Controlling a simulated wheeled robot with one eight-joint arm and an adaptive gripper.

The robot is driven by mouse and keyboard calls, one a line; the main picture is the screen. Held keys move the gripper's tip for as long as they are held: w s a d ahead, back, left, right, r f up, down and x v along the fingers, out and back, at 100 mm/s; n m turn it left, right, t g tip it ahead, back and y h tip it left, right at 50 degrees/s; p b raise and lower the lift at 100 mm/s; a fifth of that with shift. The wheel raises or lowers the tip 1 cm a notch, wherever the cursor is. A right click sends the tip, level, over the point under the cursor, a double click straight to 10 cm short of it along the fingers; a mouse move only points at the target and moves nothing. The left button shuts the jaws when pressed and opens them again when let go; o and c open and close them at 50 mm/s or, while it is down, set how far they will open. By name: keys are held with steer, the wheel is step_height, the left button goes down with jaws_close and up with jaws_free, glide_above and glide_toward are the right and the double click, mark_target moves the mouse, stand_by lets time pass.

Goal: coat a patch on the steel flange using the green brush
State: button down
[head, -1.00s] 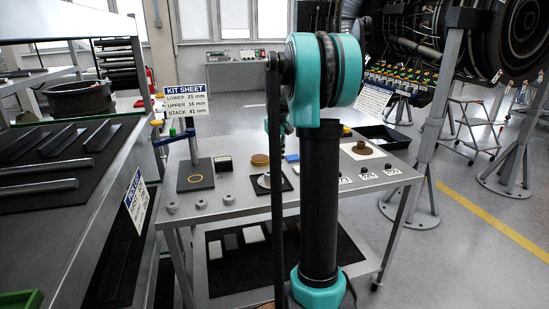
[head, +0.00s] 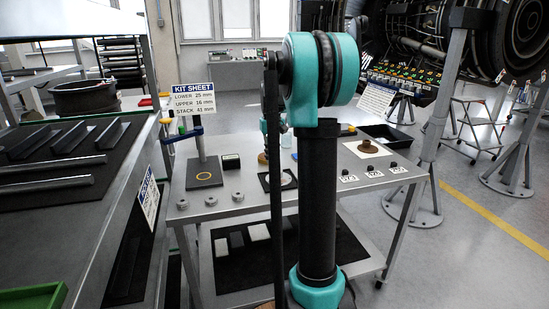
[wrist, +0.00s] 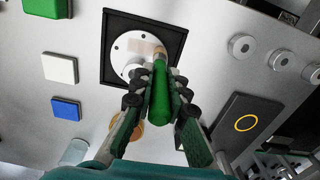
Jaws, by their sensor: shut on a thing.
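In the wrist view my gripper (wrist: 158,92) is shut on the green brush (wrist: 160,100), holding it by its thick green handle. The brush's head end points at the steel flange (wrist: 124,43), a pale round disc with small holes on a black square mat. A beige rectangular patch (wrist: 147,45) shows on the disc, close to the brush tip. I cannot tell whether the tip touches it.
Grey pucks (wrist: 282,59) and a dark plate with a yellow ring (wrist: 246,122) lie right of the mat. Green (wrist: 46,7), white (wrist: 60,68) and blue (wrist: 65,108) blocks lie left. The clamp post (head: 197,148) stands at the table's left.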

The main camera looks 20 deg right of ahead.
steer(key=shift+d+r, duration=0.15)
steer(key=shift+r, duration=3.8)
